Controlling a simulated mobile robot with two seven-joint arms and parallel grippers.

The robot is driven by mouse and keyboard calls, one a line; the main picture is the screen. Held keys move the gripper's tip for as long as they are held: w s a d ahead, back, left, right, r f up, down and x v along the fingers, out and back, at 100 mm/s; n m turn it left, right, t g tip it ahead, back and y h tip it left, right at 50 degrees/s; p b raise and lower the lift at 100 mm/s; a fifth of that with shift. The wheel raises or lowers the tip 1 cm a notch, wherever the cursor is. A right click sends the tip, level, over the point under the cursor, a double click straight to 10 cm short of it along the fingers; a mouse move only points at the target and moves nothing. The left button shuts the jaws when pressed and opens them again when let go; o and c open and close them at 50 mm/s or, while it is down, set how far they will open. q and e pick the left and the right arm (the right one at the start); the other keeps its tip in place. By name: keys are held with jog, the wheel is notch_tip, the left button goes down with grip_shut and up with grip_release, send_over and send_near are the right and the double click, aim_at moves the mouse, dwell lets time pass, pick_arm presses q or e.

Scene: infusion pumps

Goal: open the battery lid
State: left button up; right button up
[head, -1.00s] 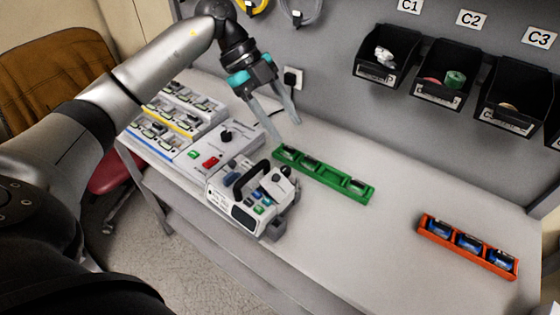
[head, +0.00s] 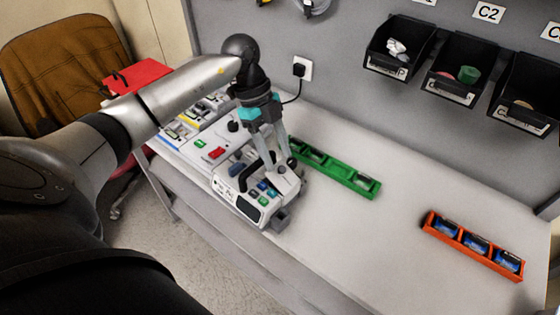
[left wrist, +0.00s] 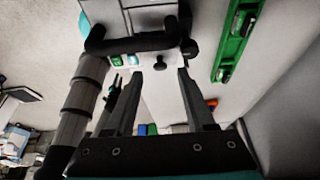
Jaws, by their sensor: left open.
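The white infusion pump (head: 225,188) sits at the table's front edge, with a black handle and small coloured buttons. A light lid-like part with a dark knob (head: 283,169) is on its right end; I take this for the battery lid. My left gripper (head: 280,163) is open, pointing down over this end, its fingertips close to the knob. In the left wrist view, the knob (left wrist: 160,65) shows between the two fingertips (left wrist: 160,73). I cannot tell whether they touch it. A small dark two-pronged shape (left wrist: 112,92) may be my right gripper; its opening is unclear.
A green tray (head: 345,178) with dark cells stands behind the pump. An orange tray (head: 470,245) with blue cells is at the right. Black bins (head: 455,72) hang on the wall. The middle table is clear.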

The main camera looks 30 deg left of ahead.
aim_at(284, 176)
pick_arm(q)
jog(key=shift+x, duration=1.45)
grip_shut()
